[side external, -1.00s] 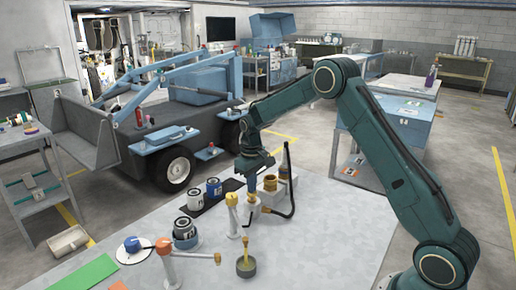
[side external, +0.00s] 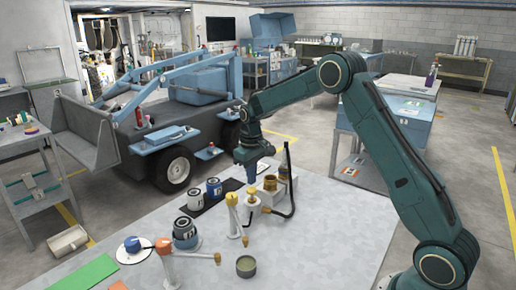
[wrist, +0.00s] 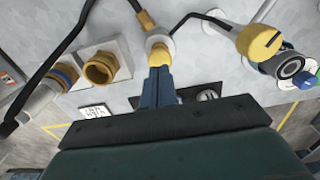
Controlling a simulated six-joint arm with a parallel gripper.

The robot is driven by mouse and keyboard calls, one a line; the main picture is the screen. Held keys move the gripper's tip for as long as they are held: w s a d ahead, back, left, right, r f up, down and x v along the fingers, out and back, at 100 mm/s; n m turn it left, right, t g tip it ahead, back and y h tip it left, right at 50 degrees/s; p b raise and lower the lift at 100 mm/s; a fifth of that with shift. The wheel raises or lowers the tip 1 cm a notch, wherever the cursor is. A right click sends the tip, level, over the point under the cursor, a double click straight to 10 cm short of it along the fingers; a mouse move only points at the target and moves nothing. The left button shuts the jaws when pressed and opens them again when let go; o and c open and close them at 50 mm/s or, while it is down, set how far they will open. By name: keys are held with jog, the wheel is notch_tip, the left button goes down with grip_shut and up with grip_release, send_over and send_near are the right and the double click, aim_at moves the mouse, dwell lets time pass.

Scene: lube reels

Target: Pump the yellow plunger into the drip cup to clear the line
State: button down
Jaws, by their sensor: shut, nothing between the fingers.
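The yellow plunger (side external: 252,198) stands on a pale base block on the bench. It also shows in the wrist view (wrist: 158,50), just beyond my fingertips. My gripper (side external: 251,188) is shut and empty, pointing down right over the plunger's top; I cannot tell whether the tips touch it. In the wrist view my blue fingers (wrist: 158,70) are together. The round olive drip cup (side external: 246,267) sits on the bench nearer the camera, below the yellow spout tip (side external: 245,241) of a white post with a yellow knob (side external: 231,199). The cup is not identifiable in the wrist view.
Brown-yellow cups (side external: 270,182) and a black hose (side external: 290,190) stand right of the plunger. A second post with an orange knob (side external: 163,246) and several cans (side external: 185,230) are at the left. The bench (side external: 330,225) is clear at the right.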

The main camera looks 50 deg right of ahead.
jog(key=shift+r, duration=2.1)
jog(key=s+a+r+t, duration=0.2)
jog(key=s+a+r, duration=0.2)
jog(key=s+r, duration=0.35)
jog(key=s+a+r+t, duration=0.1)
jog(key=s+a+r, duration=0.4)
jog(key=s+r, duration=0.3)
jog(key=s+a+f+t, duration=0.1)
jog(key=s, duration=0.8)
jog(key=s+a+f+t, duration=0.1)
jog(key=s+a, duration=0.1)
jog(key=s, duration=0.7)
jog(key=shift+s+a+f+t, duration=0.25)
jog(key=shift+s+f+t, duration=0.05)
jog(key=shift+s, duration=0.05)
